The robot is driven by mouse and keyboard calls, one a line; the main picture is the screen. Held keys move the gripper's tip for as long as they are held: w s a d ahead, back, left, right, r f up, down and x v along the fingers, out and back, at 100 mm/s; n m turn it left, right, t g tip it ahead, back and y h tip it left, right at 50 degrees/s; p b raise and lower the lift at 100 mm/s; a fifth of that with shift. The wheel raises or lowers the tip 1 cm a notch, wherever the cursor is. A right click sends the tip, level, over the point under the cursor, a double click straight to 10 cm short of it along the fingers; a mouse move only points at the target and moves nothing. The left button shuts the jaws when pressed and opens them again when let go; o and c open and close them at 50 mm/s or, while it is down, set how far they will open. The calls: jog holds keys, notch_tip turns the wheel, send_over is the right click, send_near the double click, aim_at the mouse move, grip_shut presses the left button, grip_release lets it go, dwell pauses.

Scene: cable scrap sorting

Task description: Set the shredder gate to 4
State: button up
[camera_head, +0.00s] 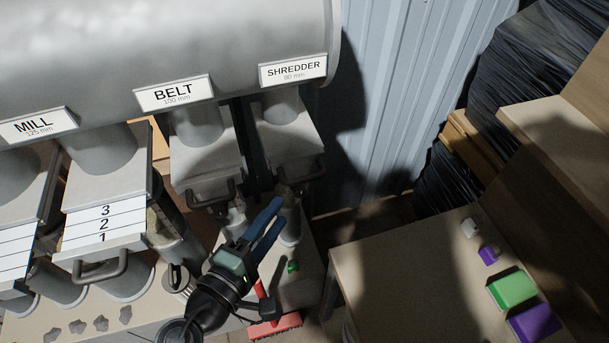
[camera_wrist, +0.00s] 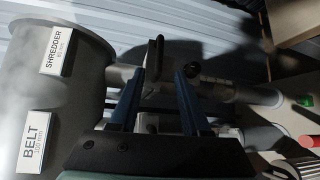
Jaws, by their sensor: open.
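The shredder gate (camera_head: 285,133) is a grey box under the "SHREDDER 80 mm" sign (camera_head: 293,70). Its dark handle (camera_head: 301,172) is at the front lower edge, and I see no numbers on this gate. My gripper (camera_head: 277,212) is open, its blue fingers pointing up toward the handle from just below it. In the wrist view a dark upright handle bar (camera_wrist: 154,55) shows beyond and between the two fingertips (camera_wrist: 160,78). The fingers do not appear closed on it; I cannot tell whether they touch it. The "SHREDDER" sign (camera_wrist: 58,50) is at upper left there.
The belt gate (camera_head: 205,150) with its own handle is close on the left. A further gate (camera_head: 103,225) shows 3, 2, 1. A red brush (camera_head: 274,327) lies below my gripper. A table (camera_head: 400,270) with green and purple blocks is at right.

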aim_at(304, 178)
jog(key=p+x, duration=0.1)
jog(key=x, duration=1)
jog(key=shift+w, duration=0.15)
jog(key=shift+c, duration=0.3)
grip_shut()
dwell(0.7)
